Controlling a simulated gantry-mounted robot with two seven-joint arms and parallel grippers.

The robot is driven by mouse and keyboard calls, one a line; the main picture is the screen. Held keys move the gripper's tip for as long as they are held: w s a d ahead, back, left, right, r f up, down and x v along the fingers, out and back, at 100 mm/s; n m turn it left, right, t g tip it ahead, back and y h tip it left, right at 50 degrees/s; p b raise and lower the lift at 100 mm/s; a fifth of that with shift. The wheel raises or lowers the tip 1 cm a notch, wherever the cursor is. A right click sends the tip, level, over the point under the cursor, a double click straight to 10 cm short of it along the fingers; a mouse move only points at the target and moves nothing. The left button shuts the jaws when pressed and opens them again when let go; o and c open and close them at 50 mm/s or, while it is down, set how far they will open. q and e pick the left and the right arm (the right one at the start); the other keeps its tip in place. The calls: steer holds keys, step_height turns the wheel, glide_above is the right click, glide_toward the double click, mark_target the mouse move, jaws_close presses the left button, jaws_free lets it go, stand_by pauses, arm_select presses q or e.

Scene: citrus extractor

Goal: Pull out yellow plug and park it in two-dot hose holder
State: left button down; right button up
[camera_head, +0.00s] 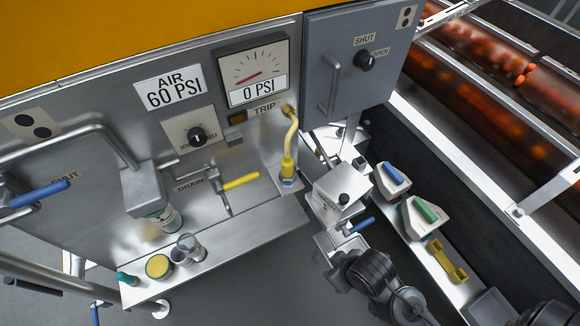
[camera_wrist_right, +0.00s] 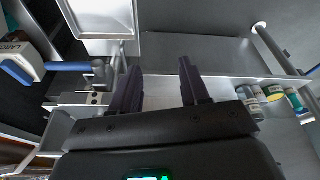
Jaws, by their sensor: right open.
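The yellow plug (camera_head: 288,166) stands upright in a fitting with a blue ring on a small ledge of the steel panel. A yellow hose (camera_head: 293,130) runs from its top to a brass fitting beside the TRIP label. A two-dot label (camera_head: 406,17) is on the grey cabinet at the upper right, and another two-dot label (camera_head: 31,127) is on the left panel. I cannot tell which hose holder either marks. My right gripper (camera_wrist_right: 158,76) is open and empty in the right wrist view, apart from the plug. In the head view its fingers are not clear. My left gripper is not in view.
A white box (camera_head: 341,190) and a blue lever (camera_head: 361,225) stand between my right arm and the plug. A yellow drain lever (camera_head: 241,181) is left of the plug. Jars (camera_head: 159,267) stand on the steel shelf. Coloured tools (camera_head: 447,262) lie on the right ledge.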

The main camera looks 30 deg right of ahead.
stand_by(0.3)
steer(key=o, duration=0.4)
